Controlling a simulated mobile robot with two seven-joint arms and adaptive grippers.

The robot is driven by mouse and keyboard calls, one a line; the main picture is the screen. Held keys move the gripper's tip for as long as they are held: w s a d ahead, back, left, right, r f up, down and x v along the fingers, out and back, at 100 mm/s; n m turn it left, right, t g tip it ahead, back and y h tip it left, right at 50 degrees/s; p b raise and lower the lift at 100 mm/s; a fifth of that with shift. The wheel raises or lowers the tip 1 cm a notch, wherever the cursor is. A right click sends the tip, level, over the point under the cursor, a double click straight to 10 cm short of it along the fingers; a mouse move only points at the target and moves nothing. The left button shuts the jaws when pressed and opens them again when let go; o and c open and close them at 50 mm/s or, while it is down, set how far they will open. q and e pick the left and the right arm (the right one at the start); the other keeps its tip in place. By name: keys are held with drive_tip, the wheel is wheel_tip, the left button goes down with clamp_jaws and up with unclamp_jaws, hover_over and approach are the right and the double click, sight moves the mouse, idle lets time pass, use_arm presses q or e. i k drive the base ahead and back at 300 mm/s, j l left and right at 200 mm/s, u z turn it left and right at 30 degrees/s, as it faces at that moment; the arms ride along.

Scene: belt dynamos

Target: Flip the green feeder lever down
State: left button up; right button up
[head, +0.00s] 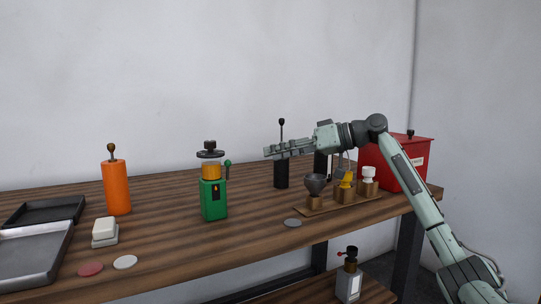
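The green feeder (213,199) stands upright on the wooden table, left of centre, with an amber band and a black top. Its lever, with a green knob (228,163), sticks up at its right side. My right gripper (267,153) comes in from the right, pointing left, to the right of the knob and apart from it. Its fingers look together, with nothing held between them. My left gripper is not in view.
An orange cylinder (116,188) stands to the left and a black one with a lever (281,173) behind my gripper. A wooden board (313,209) with small cups and a red box (408,165) are on the right. Trays (35,262) and discs lie front left.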

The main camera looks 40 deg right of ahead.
sight(228, 171)
drive_tip(key=k+l, duration=0.8)
drive_tip(key=k, duration=0.05)
